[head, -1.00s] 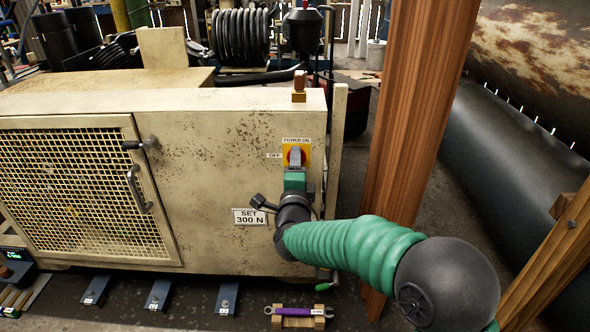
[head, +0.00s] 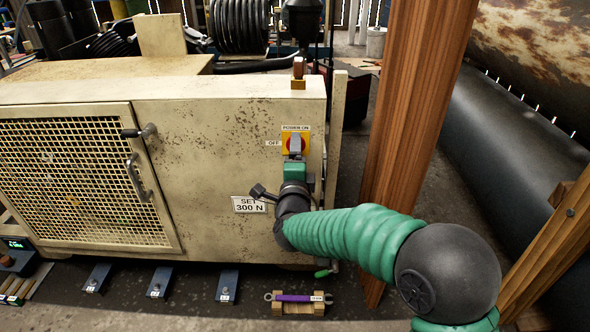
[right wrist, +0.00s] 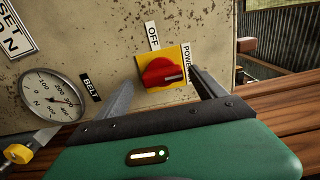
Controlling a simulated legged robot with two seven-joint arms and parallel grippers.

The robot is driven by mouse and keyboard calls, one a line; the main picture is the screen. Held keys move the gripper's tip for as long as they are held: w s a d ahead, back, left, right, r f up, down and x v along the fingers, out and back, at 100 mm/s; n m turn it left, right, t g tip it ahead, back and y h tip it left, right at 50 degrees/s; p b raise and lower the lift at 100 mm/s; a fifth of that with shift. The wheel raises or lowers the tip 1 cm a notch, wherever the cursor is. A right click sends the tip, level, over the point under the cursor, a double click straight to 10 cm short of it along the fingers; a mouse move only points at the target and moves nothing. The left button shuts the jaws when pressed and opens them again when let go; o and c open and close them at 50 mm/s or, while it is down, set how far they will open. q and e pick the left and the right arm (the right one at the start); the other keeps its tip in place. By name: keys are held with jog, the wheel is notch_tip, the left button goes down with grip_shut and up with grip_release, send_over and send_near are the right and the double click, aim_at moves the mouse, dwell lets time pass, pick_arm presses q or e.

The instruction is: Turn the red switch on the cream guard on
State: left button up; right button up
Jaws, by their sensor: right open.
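The red switch (right wrist: 163,74) sits on a yellow plate on the cream guard (right wrist: 90,50). In the right wrist view the pale mark on its knob points toward the POWER ON label, away from the OFF label. My right gripper (right wrist: 162,76) is open, with one finger on each side of the knob and visible gaps between. In the head view my right gripper (head: 295,147) partly covers the red switch (head: 303,144) near the right end of the cream guard (head: 215,150). My left gripper is not in view.
A round gauge (right wrist: 52,97) and a BELT label are left of the switch in the wrist view. A black-handled latch (head: 140,132) and mesh door (head: 75,180) are left on the guard.

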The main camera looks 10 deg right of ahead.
jog(key=p+v, duration=0.4)
jog(key=v, duration=1.2)
jog(key=shift+s, duration=0.1)
